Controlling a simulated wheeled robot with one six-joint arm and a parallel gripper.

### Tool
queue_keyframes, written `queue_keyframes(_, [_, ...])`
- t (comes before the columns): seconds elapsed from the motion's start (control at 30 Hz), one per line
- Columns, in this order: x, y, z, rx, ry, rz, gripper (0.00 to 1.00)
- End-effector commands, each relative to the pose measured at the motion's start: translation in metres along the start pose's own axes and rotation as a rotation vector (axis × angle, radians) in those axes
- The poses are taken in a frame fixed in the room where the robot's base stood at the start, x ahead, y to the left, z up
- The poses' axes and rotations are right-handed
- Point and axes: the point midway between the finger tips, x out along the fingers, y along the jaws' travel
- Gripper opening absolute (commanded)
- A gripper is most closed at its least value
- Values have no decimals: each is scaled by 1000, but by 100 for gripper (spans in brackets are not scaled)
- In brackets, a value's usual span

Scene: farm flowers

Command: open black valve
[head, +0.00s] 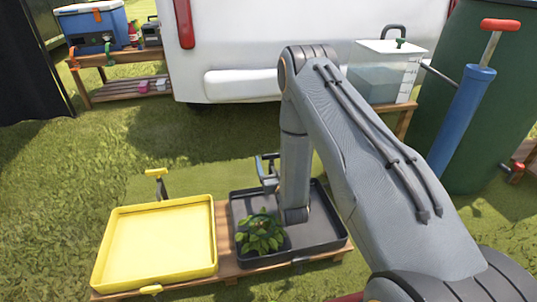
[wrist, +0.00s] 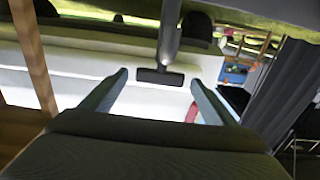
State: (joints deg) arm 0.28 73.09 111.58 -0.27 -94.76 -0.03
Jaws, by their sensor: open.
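The black valve handle (wrist: 160,77) shows in the wrist view as a dark crossbar on a grey stem. It lies between the two spread fingers of my gripper (wrist: 158,78), with a gap on each side. In the head view my gripper (head: 267,159) is low at the back edge of the black tray (head: 322,236), fingers pointing away from the camera. There the valve is hard to tell apart from the fingers, and my arm covers part of the tray. My gripper is open and holds nothing.
A leafy plant (head: 262,234) stands in the black tray. The yellow tray (head: 160,240) with its yellow valve (head: 156,172) is beside it on the left. A white vehicle (head: 240,45) is behind. A water tank (head: 382,75) and blue pump (head: 460,120) stand right.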

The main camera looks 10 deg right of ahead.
Motion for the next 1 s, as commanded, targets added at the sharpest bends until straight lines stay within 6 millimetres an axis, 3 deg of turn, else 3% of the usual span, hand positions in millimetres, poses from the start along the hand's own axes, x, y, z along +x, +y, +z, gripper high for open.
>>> queue_keyframes(0.4, [59,0,1,0,1,0,81])
queue_keyframes(0.83, [69,0,-1,0,-2,0,81])
queue_keyframes(1.0, [69,0,0,0,-2,0,54])
